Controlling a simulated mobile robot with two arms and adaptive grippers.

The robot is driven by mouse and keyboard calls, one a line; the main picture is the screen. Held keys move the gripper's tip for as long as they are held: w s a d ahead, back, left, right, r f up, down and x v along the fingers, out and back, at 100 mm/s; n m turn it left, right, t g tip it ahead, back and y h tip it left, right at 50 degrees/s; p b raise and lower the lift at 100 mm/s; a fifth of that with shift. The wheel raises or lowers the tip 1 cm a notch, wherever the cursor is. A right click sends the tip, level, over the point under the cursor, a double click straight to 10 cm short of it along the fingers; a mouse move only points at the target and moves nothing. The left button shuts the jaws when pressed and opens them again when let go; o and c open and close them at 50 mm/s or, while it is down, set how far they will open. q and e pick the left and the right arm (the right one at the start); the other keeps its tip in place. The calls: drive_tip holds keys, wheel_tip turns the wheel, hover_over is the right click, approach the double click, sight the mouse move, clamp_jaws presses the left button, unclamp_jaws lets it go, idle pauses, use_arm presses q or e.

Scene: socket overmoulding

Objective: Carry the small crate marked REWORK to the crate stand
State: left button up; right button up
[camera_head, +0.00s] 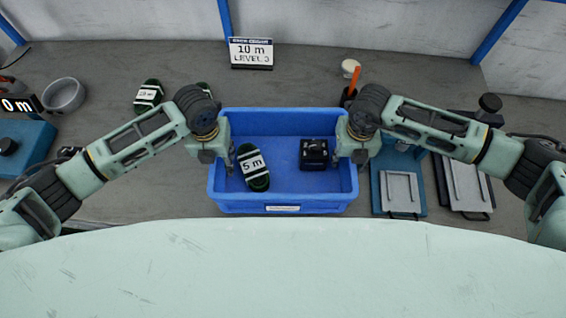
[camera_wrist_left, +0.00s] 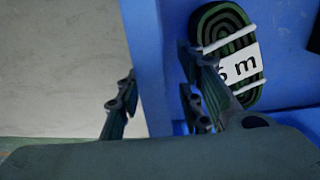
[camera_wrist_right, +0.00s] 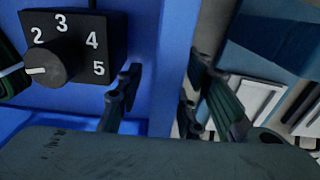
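A blue crate (camera_head: 282,207) sits on the grey worktop in the middle of the head view. The label on its front is too small to read. Inside lie a dark green cable coil banded "5 m" (camera_head: 253,167) and a black box with a knob (camera_head: 314,154). My left gripper (camera_wrist_left: 158,85) is at the crate's left wall (camera_wrist_left: 148,50), one finger outside and one inside. My right gripper (camera_wrist_right: 164,85) straddles the right wall (camera_wrist_right: 172,60) in the same way. Both look open, with gaps beside the walls. No crate stand can be made out.
Another coil (camera_head: 148,96), a grey bowl (camera_head: 64,95) and a blue device (camera_head: 22,142) are at left. Blue and grey plate fixtures (camera_head: 401,190) stand close at right. An orange-handled tool (camera_head: 354,80) is behind my right gripper.

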use_arm(q)
drive_tip(key=shift+c, duration=0.6)
use_arm(e)
drive_tip(key=shift+c, duration=0.6)
use_arm(q)
clamp_jaws()
use_arm(e)
clamp_jaws()
use_arm(q)
drive_tip(key=shift+r, duration=0.1)
use_arm(e)
drive_tip(key=shift+r, duration=0.1)
